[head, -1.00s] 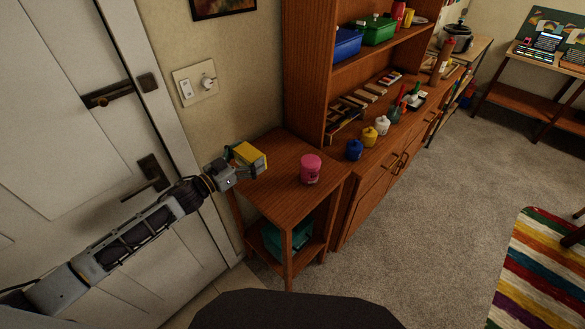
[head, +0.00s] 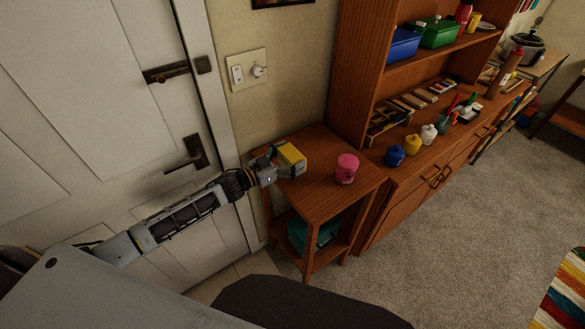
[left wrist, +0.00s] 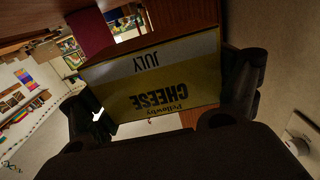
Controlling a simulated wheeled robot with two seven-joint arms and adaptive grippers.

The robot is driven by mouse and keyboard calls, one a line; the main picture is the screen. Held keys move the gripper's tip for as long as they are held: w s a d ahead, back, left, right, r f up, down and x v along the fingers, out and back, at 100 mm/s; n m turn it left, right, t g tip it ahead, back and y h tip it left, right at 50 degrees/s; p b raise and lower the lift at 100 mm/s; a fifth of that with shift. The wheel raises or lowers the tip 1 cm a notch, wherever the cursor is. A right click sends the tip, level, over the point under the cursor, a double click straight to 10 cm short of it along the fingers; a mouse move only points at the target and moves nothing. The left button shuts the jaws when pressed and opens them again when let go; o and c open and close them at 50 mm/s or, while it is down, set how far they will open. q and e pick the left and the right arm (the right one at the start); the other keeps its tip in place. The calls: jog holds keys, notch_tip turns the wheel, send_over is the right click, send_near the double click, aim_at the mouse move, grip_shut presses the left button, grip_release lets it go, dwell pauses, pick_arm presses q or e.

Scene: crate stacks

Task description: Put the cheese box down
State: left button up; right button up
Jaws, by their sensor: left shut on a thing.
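The cheese box (head: 291,154) is yellow with a pale band. In the left wrist view the box (left wrist: 165,85) shows the words "CHEESE" and "JULY" upside down. My left gripper (head: 284,162) is shut on it, with one dark finger on each side of the box in the wrist view. In the head view the box is at the back left of the small wooden side table (head: 320,195), near the wall. I cannot tell whether the box touches the tabletop. My right gripper is not in view.
A pink jar (head: 346,169) stands on the table, right of the box. A teal bin (head: 312,234) sits on the lower shelf. A wooden cabinet (head: 410,185) with several small jars and bins adjoins the table on the right. A door (head: 105,120) is at left.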

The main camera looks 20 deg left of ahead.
pick_arm(q)
jog(key=shift+f, duration=0.85)
jog(key=shift+f, duration=1.85)
jog(key=shift+f, duration=0.1)
jog(key=o, duration=0.9)
jog(key=shift+c, duration=0.2)
jog(key=shift+b+v, duration=0.3)
jog(key=shift+v, duration=2.05)
jog(key=v, duration=0.7)
jog(key=shift+b, duration=0.3)
